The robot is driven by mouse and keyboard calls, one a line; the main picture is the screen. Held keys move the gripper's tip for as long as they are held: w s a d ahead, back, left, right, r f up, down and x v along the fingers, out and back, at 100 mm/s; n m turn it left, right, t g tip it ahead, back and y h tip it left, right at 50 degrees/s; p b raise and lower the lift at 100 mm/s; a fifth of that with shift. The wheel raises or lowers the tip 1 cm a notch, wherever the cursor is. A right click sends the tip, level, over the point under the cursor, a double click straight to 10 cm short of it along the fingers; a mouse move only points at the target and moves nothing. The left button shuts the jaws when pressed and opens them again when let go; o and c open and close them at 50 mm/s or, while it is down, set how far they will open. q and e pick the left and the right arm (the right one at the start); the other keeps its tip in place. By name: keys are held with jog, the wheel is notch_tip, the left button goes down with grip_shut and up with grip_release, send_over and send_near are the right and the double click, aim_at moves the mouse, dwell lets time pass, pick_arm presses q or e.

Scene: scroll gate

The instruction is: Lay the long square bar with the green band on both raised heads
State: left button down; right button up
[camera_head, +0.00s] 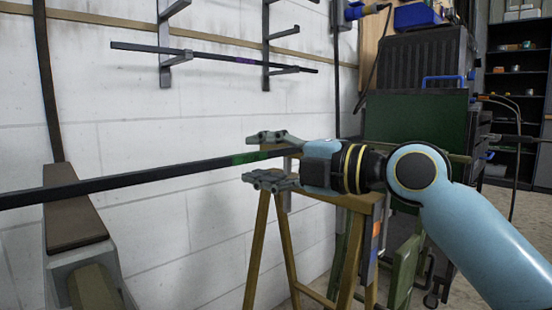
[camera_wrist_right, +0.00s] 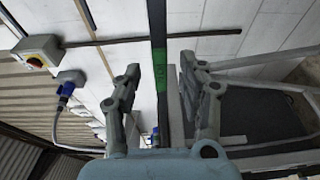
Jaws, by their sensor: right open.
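The long dark square bar (camera_head: 120,181) runs from the left edge to my right gripper (camera_head: 262,157), its green band (camera_head: 250,158) near the fingers. My right gripper is open, one finger above and one below the bar in the head view. In the right wrist view the bar and green band (camera_wrist_right: 161,78) lie between the spread fingers, with gaps on both sides. The bar crosses the brown-padded left head (camera_head: 74,222); contact is unclear. A trestle (camera_head: 352,200) stands under the right gripper; whether the bar touches it is hidden. My left gripper is out of view.
A thinner bar with a purple band (camera_head: 245,60) lies on wall brackets (camera_head: 165,45) above. A dark green cabinet (camera_head: 415,118) stands behind my right arm. A shelf unit (camera_head: 515,90) is at the far right. The white wall is close behind the bar.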

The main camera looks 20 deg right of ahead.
jog(key=v, duration=0.7)
jog(key=shift+r, duration=0.1)
dwell(0.4)
